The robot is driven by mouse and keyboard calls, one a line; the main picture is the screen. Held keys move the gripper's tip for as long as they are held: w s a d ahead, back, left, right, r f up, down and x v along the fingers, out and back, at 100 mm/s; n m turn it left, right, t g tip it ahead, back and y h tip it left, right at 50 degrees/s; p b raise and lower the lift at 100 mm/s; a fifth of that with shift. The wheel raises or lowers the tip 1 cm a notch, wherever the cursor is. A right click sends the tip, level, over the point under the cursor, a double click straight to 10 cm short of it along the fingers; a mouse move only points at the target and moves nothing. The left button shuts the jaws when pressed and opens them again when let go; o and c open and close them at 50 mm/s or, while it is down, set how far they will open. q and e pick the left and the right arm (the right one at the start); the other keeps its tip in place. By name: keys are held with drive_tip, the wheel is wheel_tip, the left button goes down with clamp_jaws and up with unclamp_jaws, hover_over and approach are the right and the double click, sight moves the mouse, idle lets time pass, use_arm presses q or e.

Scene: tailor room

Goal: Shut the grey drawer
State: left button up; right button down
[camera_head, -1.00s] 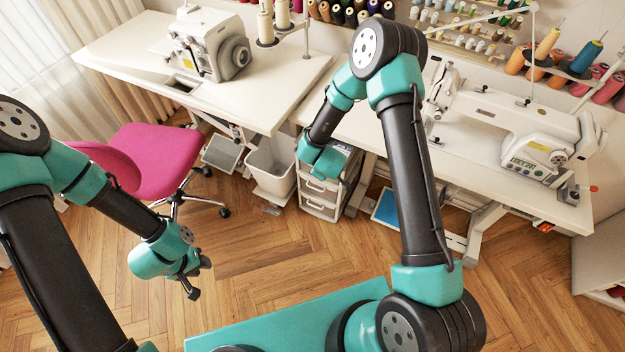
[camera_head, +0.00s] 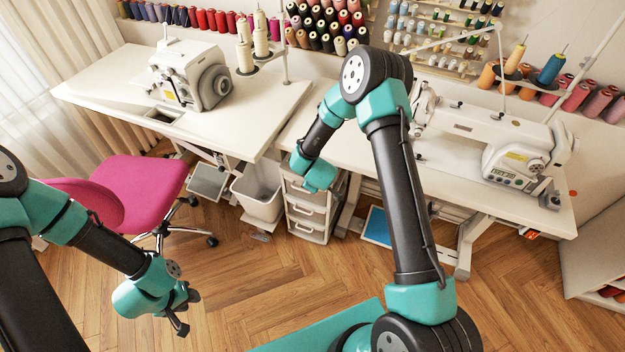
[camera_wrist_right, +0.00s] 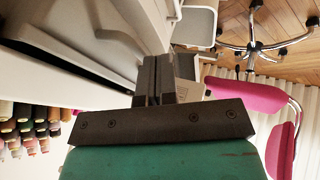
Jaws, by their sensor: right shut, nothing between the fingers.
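The small drawer unit (camera_head: 308,212) stands on the floor under the worktables, with pale grey drawer fronts and handles. My right arm's wrist covers its top part, so I cannot tell from the head view how far the upper drawer is out. My right gripper's fingers are hidden there. In the right wrist view my right gripper (camera_wrist_right: 155,80) is shut and empty, its fingers close to pale panels with a dark gap; whether they touch cannot be told. My left gripper (camera_head: 184,311) is open and empty above the floor, left of the drawers.
A grey-white bin (camera_head: 258,193) stands just left of the drawers. A pink chair (camera_head: 140,190) is further left. White worktables (camera_head: 240,118) with sewing machines lie above. A blue panel (camera_head: 377,226) is right of the drawers. The wooden floor (camera_head: 250,280) in front is clear.

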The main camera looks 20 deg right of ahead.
drive_tip(key=s+a+f+v, duration=0.1)
drive_tip(key=a+v, duration=0.1)
drive_tip(key=v, duration=1)
drive_tip(key=shift+s+a, duration=0.1)
drive_tip(key=a+f+m+t+h, duration=0.2)
drive_tip(key=a+f+m+h, duration=0.2)
drive_tip(key=m, duration=1.3)
drive_tip(key=s+a+f+m+t+h, duration=0.1)
drive_tip(key=a+f+m+t+h, duration=0.2)
drive_tip(key=m, duration=1.5)
wheel_tip(320, 180, down, 3)
drive_tip(key=a+h, duration=0.1)
drive_tip(key=h, duration=0.2)
drive_tip(key=shift+s+f+h, duration=0.2)
drive_tip(key=shift+s+h, duration=0.05)
drive_tip(key=shift+h, duration=0.15)
